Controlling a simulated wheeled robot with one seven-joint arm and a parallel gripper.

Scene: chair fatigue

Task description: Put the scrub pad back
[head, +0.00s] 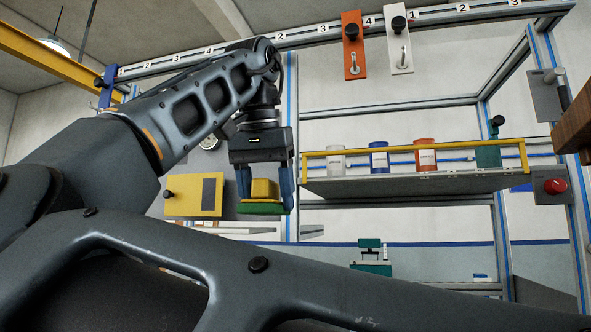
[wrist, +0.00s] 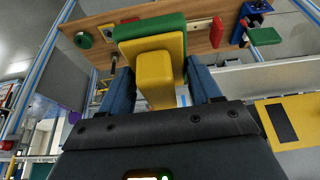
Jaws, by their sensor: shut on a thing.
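The scrub pad (head: 264,208) has a yellow block handle and a green pad face. My gripper (head: 265,188) is shut on its yellow handle, with the green face pointing down in the head view. In the wrist view the scrub pad (wrist: 155,75) sits between the blue fingers of my gripper (wrist: 160,85), with its green edge at the far side. The pad is held in the air, apart from the surfaces around it.
A shelf (head: 400,186) with a yellow rail holds several containers to the right. A yellow panel (head: 193,196) is left of my gripper. Orange (head: 351,45) and white (head: 399,42) hook plates hang on the numbered rail. The wrist view shows a wooden board (wrist: 200,38) with fittings.

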